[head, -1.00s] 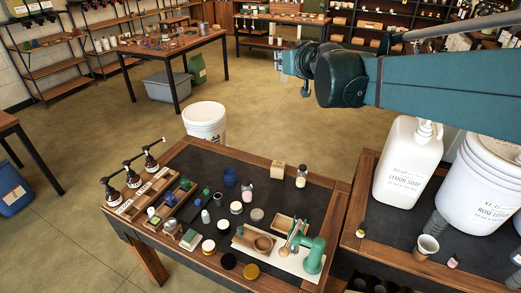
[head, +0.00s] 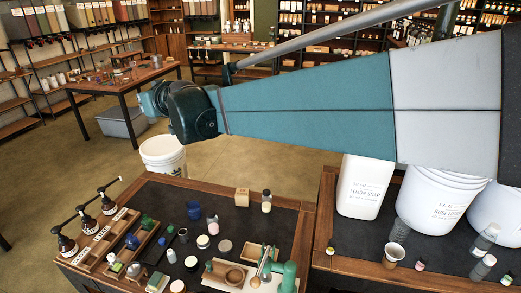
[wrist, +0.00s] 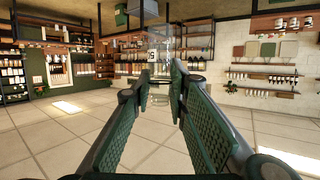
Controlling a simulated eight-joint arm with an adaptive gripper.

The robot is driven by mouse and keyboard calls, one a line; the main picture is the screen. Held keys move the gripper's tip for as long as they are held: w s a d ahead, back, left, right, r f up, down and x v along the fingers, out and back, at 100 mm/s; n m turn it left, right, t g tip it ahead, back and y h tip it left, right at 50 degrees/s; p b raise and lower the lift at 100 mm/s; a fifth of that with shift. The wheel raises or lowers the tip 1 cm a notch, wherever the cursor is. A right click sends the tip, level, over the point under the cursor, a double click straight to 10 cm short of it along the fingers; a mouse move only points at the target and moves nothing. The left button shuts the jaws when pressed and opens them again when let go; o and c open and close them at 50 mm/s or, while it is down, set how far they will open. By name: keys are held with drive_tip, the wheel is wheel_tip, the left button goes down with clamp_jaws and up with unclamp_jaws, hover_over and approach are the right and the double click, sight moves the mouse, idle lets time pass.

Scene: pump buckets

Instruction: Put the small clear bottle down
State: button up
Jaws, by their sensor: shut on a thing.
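The small clear bottle (wrist: 160,42) shows in the wrist view, see-through, with a small pale label. It stands between the tips of my gripper (wrist: 161,84), which is shut on it, and its lower part shows between the fingers. There I cannot make out the gripper's fingers or the held bottle.
A dark-topped wooden table (head: 165,205) bears jars, bottles and a green press (head: 285,274). A second table (head: 340,250) at right holds a lemon soap jug (head: 365,188), large white buckets, clear bottles and a cup (head: 396,257). A white bucket (head: 163,156) stands behind the first table.

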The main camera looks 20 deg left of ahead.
wheel_tip(320, 180, down, 38)
drive_tip(key=shift+w+d+f, duration=0.15)
idle(0.5)
wheel_tip(320, 180, down, 6)
drive_tip(key=b, duration=0.1)
drive_tip(key=shift+b, duration=0.3)
drive_tip(key=shift+f, duration=0.15)
drive_tip(key=shift+f+b, duration=0.55)
drive_tip(key=shift+f, duration=1.3)
drive_tip(key=shift+f, duration=0.15)
